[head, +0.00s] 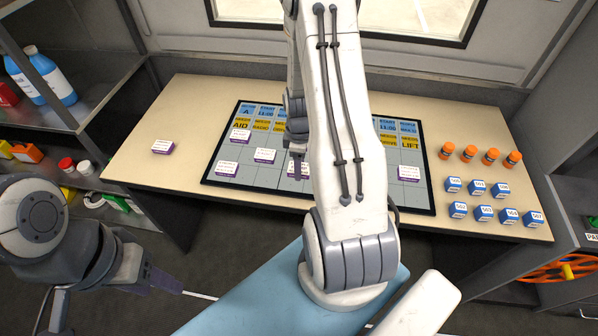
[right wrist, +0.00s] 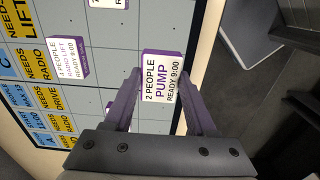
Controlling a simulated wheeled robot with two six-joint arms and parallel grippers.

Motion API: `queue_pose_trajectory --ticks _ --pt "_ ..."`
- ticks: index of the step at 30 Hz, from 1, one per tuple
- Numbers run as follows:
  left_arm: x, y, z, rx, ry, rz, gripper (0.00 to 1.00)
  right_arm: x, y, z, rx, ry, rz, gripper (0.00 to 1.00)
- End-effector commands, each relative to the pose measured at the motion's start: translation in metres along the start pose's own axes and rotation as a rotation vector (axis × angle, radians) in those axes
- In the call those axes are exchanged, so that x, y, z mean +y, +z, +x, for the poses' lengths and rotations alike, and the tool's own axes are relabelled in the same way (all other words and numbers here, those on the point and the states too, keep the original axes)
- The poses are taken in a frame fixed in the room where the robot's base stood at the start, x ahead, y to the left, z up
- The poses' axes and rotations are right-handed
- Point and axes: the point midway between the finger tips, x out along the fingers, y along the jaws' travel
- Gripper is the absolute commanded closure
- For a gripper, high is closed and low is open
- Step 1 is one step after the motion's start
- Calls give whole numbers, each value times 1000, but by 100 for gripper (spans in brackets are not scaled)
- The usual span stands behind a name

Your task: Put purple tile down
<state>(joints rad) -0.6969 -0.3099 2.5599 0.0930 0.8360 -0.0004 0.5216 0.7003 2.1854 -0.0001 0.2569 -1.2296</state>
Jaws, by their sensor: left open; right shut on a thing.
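A purple tile with a white face reading "2 PEOPLE PUMP READY 9:00" (right wrist: 162,80) is between the fingers of my right gripper (right wrist: 161,92), which is shut on it. In the head view the gripper and tile (head: 297,172) are at the near side of the board (head: 215,178), partly hidden by my right arm. I cannot tell whether the tile touches the board. My left gripper (head: 166,283) is open and empty, low on the left, off the desk.
Other purple tiles lie on the board, such as the left one (head: 228,168) and the right one (head: 409,173). One tile (head: 163,147) lies on the bare desk (head: 140,165) at left. Orange cylinders (head: 490,156) and blue blocks (head: 484,213) stand at right.

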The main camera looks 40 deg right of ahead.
Motion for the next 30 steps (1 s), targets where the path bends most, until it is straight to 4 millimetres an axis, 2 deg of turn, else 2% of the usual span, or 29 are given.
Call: queue_pose_trajectory --ticks 10,23,24,25,26,30 --pt "1 0 -9 0 0 0 50 1 -1 38 -1 -1 1 100" --pt "0 0 -5 0 0 0 50 1 -1 46 0 1 1 100" --pt "0 0 -6 0 0 0 50 1 -1 45 0 1 1 32" --pt "0 0 -6 0 0 0 50 1 -1 44 0 1 1 21" --pt "0 0 -6 0 0 0 50 1 -1 44 0 1 1 14" --pt "0 0 -6 0 0 0 50 1 -1 44 0 1 1 14"
